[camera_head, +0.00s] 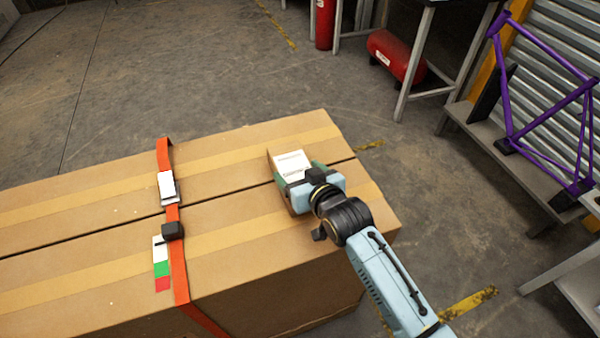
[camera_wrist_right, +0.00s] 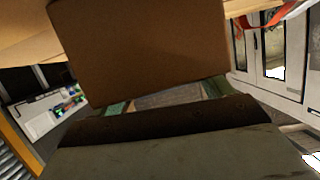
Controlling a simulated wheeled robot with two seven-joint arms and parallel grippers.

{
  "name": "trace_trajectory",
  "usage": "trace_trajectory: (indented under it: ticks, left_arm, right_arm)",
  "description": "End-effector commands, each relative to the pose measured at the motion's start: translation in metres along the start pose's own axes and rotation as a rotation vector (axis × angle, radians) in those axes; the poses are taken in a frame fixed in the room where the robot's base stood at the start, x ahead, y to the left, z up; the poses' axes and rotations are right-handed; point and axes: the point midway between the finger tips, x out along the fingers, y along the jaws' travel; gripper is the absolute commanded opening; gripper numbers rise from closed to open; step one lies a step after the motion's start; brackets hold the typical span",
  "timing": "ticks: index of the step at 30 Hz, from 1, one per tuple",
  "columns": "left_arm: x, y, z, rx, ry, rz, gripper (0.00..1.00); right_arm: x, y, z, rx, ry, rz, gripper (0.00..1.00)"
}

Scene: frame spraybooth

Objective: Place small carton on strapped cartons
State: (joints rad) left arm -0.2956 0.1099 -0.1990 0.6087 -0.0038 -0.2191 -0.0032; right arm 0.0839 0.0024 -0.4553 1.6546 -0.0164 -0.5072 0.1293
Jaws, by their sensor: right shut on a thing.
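The small carton (camera_head: 291,163) is a brown box with a white label on top. My right gripper (camera_head: 303,180) is shut on it, with the greenish fingers at its sides. The carton is over the right part of the strapped cartons (camera_head: 100,203) in the head view; I cannot tell whether it touches their top. In the right wrist view the small carton (camera_wrist_right: 140,50) fills the upper middle, and the right gripper (camera_wrist_right: 165,105) shows below it. The strapped cartons are two long brown boxes side by side, bound by an orange strap (camera_head: 173,215). My left gripper is out of view.
A white label (camera_head: 168,186), a black buckle (camera_head: 172,231) and a coloured tag (camera_head: 161,262) sit along the strap. A purple bike frame (camera_head: 545,95) stands at right. A red tank (camera_head: 396,57) is at the back. The carton tops left of the strap are clear.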

Motion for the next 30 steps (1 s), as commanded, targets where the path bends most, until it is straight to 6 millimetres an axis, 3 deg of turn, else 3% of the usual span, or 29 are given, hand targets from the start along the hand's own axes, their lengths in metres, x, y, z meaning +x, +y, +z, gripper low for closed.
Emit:
trace_trajectory:
  ticks: [3, 4, 8, 19, 30]
  left_arm:
    - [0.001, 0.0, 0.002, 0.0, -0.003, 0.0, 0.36]
    - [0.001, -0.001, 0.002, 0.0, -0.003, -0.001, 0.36]
    - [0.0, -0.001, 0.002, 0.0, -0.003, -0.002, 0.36]
    - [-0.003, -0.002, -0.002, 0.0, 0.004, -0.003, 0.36]
    - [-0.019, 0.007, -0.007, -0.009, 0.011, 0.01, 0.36]
  right_arm:
    - [0.001, 0.0, 0.001, 0.0, 0.005, 0.0, 0.15]
    - [0.001, 0.0, 0.002, 0.0, 0.0, 0.0, 0.82]
    - [0.001, 0.0, 0.002, 0.0, 0.0, 0.0, 0.99]
    - [-0.007, 0.0, 0.0, 0.0, -0.001, 0.0, 1.0]
    - [-0.079, 0.0, -0.001, 0.0, -0.002, 0.001, 1.0]
